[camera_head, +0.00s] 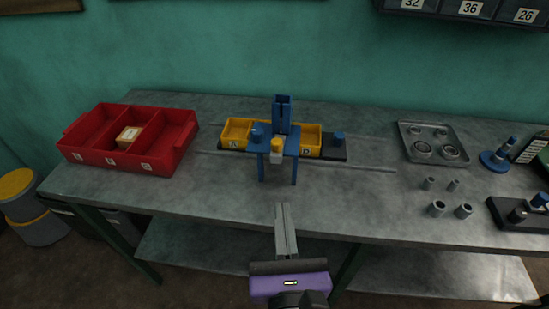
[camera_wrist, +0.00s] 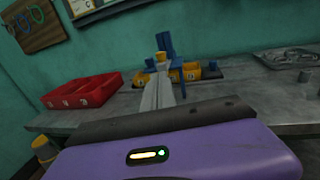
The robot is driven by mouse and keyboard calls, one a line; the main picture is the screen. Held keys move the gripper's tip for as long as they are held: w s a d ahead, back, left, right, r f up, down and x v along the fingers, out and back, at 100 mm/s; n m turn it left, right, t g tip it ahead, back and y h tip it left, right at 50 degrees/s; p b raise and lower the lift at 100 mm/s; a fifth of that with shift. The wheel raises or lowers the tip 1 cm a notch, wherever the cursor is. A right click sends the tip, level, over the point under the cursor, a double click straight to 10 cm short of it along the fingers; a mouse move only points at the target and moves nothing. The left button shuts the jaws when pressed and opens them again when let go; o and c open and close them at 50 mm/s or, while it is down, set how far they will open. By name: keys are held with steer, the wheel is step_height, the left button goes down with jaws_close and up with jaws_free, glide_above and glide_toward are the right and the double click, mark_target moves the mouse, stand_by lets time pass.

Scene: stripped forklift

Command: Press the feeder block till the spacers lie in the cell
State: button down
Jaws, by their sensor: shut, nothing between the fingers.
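The feeder is a blue stand (camera_head: 292,143) with an upright blue chute (camera_head: 282,112), at the middle of the bench. A yellow block (camera_head: 277,147), which looks like the feeder block, sits at its front; it also shows in the wrist view (camera_wrist: 161,57). Under the stand, a dark carrier (camera_head: 334,153) holds yellow cells, one marked A (camera_head: 236,132) at left and another (camera_head: 308,139) at right. The middle of the carrier is hidden, and I cannot see spacers in the cells. My gripper (camera_head: 280,206) is shut and empty, in front of the feeder and apart from it.
A red divided bin (camera_head: 180,158) with a small box (camera_head: 129,136) stands at left. At right are a metal tray (camera_head: 410,143) with rings, several loose metal sleeves (camera_head: 437,208) and a dark fixture (camera_head: 520,222). Rails (camera_head: 355,169) run along the bench. The bench front is clear.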

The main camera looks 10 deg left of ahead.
mark_target(277, 148)
steer(key=w, duration=0.4)
steer(key=w+a+p, duration=0.1)
steer(key=w, duration=0.4)
steer(key=w+a, duration=0.1)
steer(key=w, duration=0.4)
steer(key=shift+p, duration=0.3)
